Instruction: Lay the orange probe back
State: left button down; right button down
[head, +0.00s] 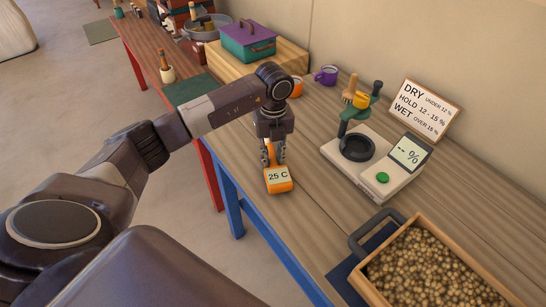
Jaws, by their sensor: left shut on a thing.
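The orange probe (279,187) has a pale display reading "25 C". It is at the front edge of the wooden table, in the middle of the head view. My left gripper (273,160) points down and is shut on the probe's top end. I cannot tell whether the probe touches the tabletop or hangs just above it. The lower part of the probe is hidden behind its display body. My right gripper is not in view.
A moisture meter (399,184) showing "-- %" stands right of the probe. A bean crate (374,289) is at lower right. A sign (425,109) leans near the wall. Bare tabletop lies around the probe.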

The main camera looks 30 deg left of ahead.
pick_arm(q)
jog(key=shift+f, duration=0.4)
jog(key=c, duration=1.7)
grip_release()
jog(key=shift+o, duration=0.2)
jog(key=shift+r, duration=0.2)
notch_tip(320, 180, up, 12)
jog(key=shift+f, duration=0.15)
jog(key=shift+s+d+f, duration=0.1)
jog(key=shift+s, duration=0.05)
